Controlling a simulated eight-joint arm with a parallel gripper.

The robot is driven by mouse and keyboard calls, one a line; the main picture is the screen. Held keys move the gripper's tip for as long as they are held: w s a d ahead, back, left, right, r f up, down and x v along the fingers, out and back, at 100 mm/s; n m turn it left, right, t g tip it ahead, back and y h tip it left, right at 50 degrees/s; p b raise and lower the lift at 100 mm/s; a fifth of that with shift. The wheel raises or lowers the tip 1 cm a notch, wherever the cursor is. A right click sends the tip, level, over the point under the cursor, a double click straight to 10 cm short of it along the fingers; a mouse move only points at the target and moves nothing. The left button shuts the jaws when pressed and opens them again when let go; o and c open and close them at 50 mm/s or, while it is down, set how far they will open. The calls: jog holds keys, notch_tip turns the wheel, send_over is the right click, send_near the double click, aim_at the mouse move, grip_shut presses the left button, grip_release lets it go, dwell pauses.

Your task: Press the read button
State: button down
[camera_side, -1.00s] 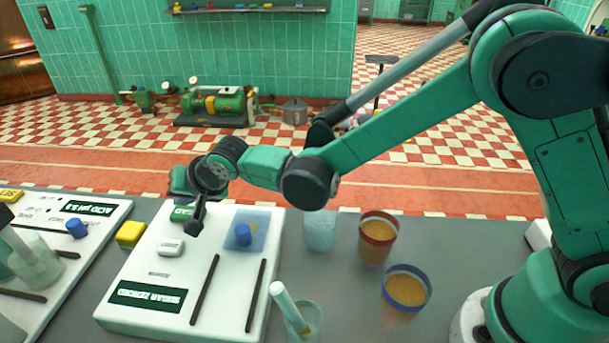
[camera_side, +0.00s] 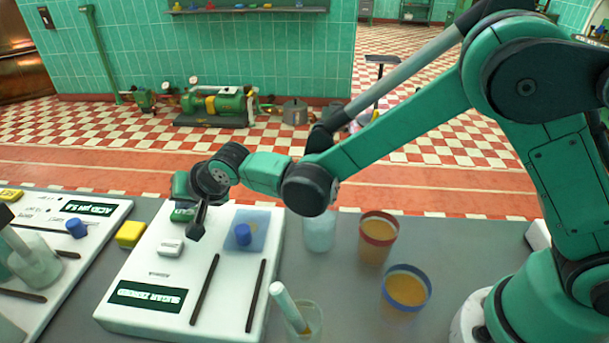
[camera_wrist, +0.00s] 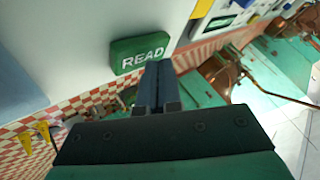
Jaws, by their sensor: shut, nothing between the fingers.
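The read button is a green block with white READ lettering in the wrist view (camera_wrist: 140,53). In the side view the green button (camera_side: 181,214) sits near the far edge of the white panel (camera_side: 232,280), partly hidden behind my wrist. My gripper (camera_side: 195,233) is shut and empty, pointing down over the panel, a little to the right of and nearer the camera than the button. In the wrist view the closed fingertips (camera_wrist: 158,68) appear beside the button's lower right edge. I cannot tell whether they touch anything.
A yellow block (camera_side: 130,234) lies to the left. Cups (camera_side: 378,238) and a beaker with a white stick (camera_side: 303,318) stand to the right. A second panel (camera_side: 105,208) is at left.

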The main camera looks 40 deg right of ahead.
aim_at(191, 214)
jog(key=shift+f, duration=0.45)
dwell(0.4)
dwell(0.3)
jog(key=shift+r, duration=0.9)
jog(key=shift+r, duration=2.5)
jog(key=shift+d, duration=0.1)
jog(key=s+d+r+n+g+h, duration=0.1)
jog(key=s+d+n+h, duration=0.2)
jog(key=s+d, duration=1.5)
jog(key=d+n, duration=0.1)
jog(key=d, duration=0.2)
jog(key=shift+s+d+r+n+g, duration=0.25)
jog(key=shift+d+r+n+g, duration=0.05)
jog(key=shift+d+r+n, duration=0.1)
